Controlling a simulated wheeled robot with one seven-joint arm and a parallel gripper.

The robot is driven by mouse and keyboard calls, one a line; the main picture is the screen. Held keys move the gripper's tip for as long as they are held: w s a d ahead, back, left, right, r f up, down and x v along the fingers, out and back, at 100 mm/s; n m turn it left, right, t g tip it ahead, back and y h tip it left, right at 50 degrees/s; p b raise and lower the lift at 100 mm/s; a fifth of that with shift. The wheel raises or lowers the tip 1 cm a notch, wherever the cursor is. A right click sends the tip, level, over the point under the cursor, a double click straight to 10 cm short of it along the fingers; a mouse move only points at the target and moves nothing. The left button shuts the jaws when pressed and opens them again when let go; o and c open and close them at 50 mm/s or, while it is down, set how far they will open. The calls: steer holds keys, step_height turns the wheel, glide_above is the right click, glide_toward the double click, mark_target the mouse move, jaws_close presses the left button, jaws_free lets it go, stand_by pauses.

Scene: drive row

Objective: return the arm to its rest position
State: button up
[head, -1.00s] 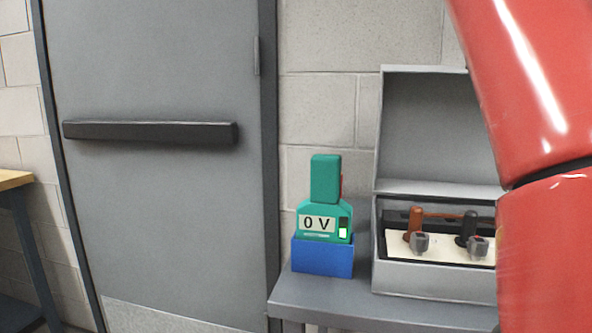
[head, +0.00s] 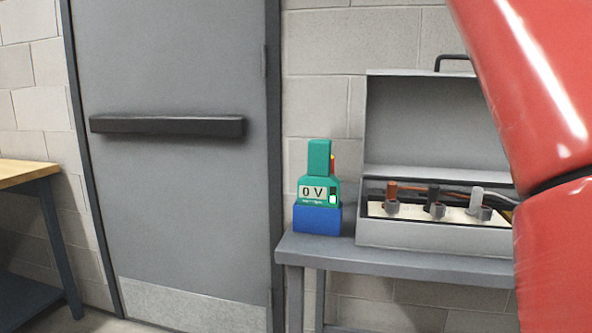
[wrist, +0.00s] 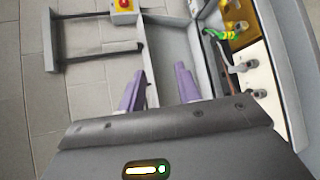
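The red links of my arm (head: 545,95) fill the right side of the head view, bent at a dark joint. My gripper (wrist: 158,85) shows in the wrist view with two purple fingers standing apart. Nothing is held between them; a grey panel shows behind the gap. The gripper is out of the head view, hidden or beyond its edge.
A green tester (head: 318,190) reading 0 V stands in a blue holder (head: 317,219) on a grey bench (head: 400,262). Beside it is an open grey case (head: 430,233) with terminals. A grey door (head: 175,200) is left. The wrist view shows a yellow box with red button (wrist: 124,10).

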steer(key=a+f+m+y, duration=0.1)
steer(key=a+f+y, duration=0.3)
steer(key=f, duration=0.8)
steer(key=a+f+m+y, duration=0.1)
steer(key=a+f+y, duration=0.2)
steer(key=f, duration=0.9)
steer(key=s+a+f+m+y, duration=0.1)
steer(key=s+a+f+m, duration=0.1)
steer(key=f, duration=0.7)
steer(key=s+a+f+m+g+y, duration=0.1)
steer(key=s+a+f+m+y, duration=0.1)
steer(key=s+f, duration=0.4)
steer(key=s+a+f+m+g+y, duration=0.1)
steer(key=s+a+f+m+y, duration=0.1)
steer(key=f, duration=1)
steer(key=s+a+m, duration=0.1)
steer(key=s+a, duration=0.1)
steer(key=s, duration=0.1)
steer(key=shift+a+f, duration=0.2)
steer(key=shift+a, duration=0.1)
